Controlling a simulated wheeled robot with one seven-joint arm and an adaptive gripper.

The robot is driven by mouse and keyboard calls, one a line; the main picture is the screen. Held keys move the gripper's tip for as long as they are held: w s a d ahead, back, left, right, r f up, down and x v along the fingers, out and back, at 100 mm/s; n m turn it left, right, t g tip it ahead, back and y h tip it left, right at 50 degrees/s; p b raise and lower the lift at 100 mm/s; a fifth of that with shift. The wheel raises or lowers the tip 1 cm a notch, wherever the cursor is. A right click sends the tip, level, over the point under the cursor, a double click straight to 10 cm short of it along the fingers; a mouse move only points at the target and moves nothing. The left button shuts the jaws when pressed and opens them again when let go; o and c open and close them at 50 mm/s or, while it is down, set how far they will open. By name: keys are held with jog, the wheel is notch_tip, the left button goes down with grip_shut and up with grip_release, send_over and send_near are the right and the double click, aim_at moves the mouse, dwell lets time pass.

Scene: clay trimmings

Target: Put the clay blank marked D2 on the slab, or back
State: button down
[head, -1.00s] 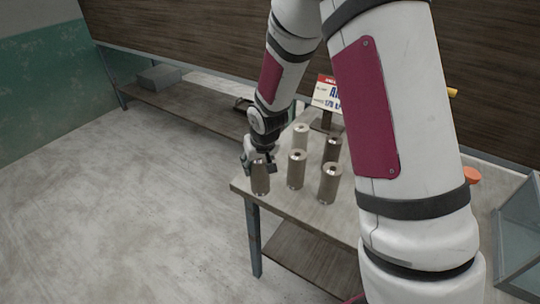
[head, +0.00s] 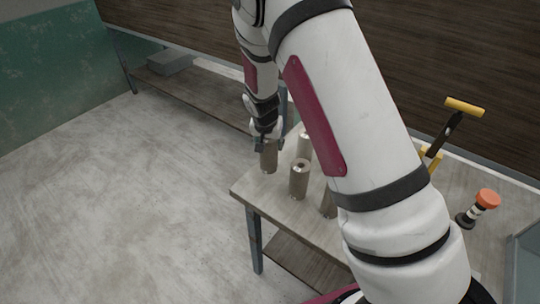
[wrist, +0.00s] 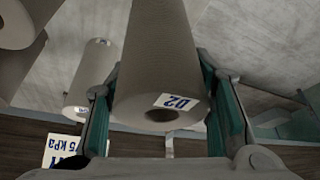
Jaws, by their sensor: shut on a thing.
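My gripper (head: 267,142) is shut on a grey cylindrical clay blank (head: 268,160) near the table's left edge. In the wrist view this blank (wrist: 158,55) fills the middle between the two fingers (wrist: 165,115), and its label reads D2. It has a dark hole in its end and looks upright in the head view. I cannot tell whether its base touches the table. Other similar blanks stand close by: one in front (head: 299,181), one behind it (head: 305,146), and one partly hidden by my arm (head: 327,206). I cannot make out the slab.
The table (head: 258,188) has its left corner near the held blank, with open floor beyond. A yellow-headed tool (head: 464,107) and an orange-topped tool (head: 487,199) are on the right. My arm hides much of the table.

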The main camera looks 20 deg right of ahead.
aim_at(267, 141)
jog(key=shift+f+p, duration=0.3)
jog(key=shift+f, duration=1.9)
jog(key=shift+f, duration=0.15)
jog(key=c, duration=0.8)
grip_release()
jog(key=shift+o, duration=0.2)
jog(key=v, duration=1.2)
jog(key=shift+s, duration=0.1)
jog(key=s+d+r+n+t+y, duration=0.15)
jog(key=s+r+n, duration=0.25)
jog(key=s+r, duration=1.75)
jog(key=s+r+n, duration=0.2)
jog(key=s+r, duration=0.2)
jog(key=s, duration=0.5)
jog(key=shift+y, duration=0.35)
